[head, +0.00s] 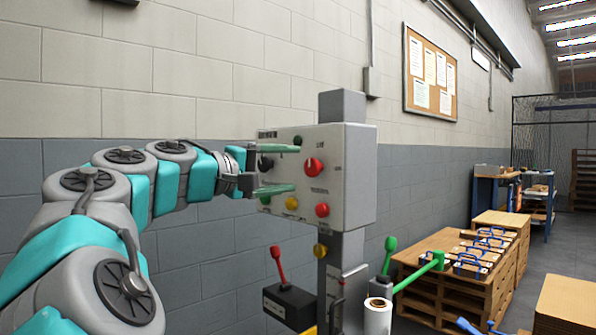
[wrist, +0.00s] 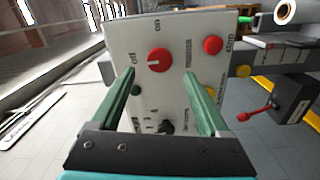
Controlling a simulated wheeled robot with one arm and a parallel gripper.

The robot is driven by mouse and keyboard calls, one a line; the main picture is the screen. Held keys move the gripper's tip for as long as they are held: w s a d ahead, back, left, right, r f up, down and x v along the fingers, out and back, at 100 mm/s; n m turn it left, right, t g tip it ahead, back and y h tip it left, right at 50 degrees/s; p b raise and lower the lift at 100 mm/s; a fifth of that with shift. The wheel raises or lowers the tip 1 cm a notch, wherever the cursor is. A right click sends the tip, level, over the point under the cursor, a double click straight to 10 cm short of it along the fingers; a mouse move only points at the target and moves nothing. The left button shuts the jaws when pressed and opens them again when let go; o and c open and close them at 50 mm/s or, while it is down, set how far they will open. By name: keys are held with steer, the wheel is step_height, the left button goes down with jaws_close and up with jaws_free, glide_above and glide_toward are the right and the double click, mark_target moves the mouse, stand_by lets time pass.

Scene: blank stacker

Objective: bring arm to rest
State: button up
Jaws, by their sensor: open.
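My gripper (head: 276,169) is open and empty, at the end of my teal and grey arm, in front of the control box (head: 345,180). In the wrist view its two green fingers (wrist: 160,82) stand apart, with the white panel (wrist: 180,28) of the box between and beyond them. A red rotary knob (wrist: 159,60) marked on and off shows just past the fingertips; in the head view the knob (head: 313,167) is right of the fingers. I cannot tell whether a finger touches the panel.
Below the box are a red-handled lever (head: 276,262), green-handled levers (head: 389,255) and a white roll (head: 377,316). Wooden pallets (head: 440,270) with blue-handled items stand to the right. A block wall (head: 200,60) runs behind my arm.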

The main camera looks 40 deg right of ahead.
steer(key=shift+s+a, duration=0.1)
steer(key=shift+a, duration=1.5)
